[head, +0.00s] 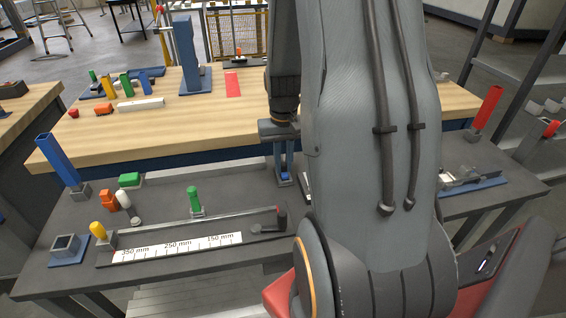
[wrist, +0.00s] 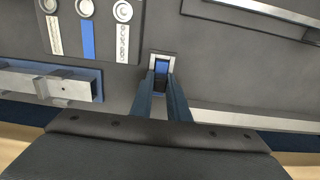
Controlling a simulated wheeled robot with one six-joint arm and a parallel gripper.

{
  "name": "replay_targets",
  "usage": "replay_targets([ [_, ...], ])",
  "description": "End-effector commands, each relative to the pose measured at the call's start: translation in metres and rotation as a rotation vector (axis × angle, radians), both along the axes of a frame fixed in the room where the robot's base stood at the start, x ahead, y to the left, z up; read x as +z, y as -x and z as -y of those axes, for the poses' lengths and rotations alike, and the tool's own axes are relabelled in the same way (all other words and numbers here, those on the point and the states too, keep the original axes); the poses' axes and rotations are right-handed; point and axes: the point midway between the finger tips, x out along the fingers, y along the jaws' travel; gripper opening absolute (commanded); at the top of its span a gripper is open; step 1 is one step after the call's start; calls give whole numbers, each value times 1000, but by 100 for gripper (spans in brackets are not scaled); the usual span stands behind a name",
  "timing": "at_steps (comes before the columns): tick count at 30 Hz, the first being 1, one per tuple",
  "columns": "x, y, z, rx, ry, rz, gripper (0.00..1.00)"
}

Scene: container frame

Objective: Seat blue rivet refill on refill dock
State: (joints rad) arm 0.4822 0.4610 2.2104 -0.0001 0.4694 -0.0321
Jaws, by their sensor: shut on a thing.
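My gripper (head: 284,172) points down over the dark front bench, left of my arm in the head view. It is shut on a small blue piece (head: 285,177), likely the blue rivet refill. In the wrist view my gripper (wrist: 162,88) has the blue piece (wrist: 161,72) between its fingers, with a light grey square rim around it. I cannot tell whether that rim belongs to the piece or to something below. An open grey square socket on a blue plate (head: 66,246), possibly the refill dock, stands at the bench's front left and looks empty.
A tall blue tube (head: 57,160) stands at the left and a red one (head: 488,106) at the right. In the wrist view a marked panel (wrist: 72,30) lies upper left.

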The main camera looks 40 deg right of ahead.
Motion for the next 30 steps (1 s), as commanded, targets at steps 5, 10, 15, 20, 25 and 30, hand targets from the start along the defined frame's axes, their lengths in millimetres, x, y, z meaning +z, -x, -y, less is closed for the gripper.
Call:
replay_targets([
  [5,-3,0,0,0,0,-1,0],
  [10,-5,0,0,0,0,-1,0],
  [15,-7,0,0,0,0,-1,0],
  [20,-7,0,0,0,0,-1,37],
  [25,-7,0,0,0,0,-1,37],
  [30,-7,0,0,0,0,0,59],
])
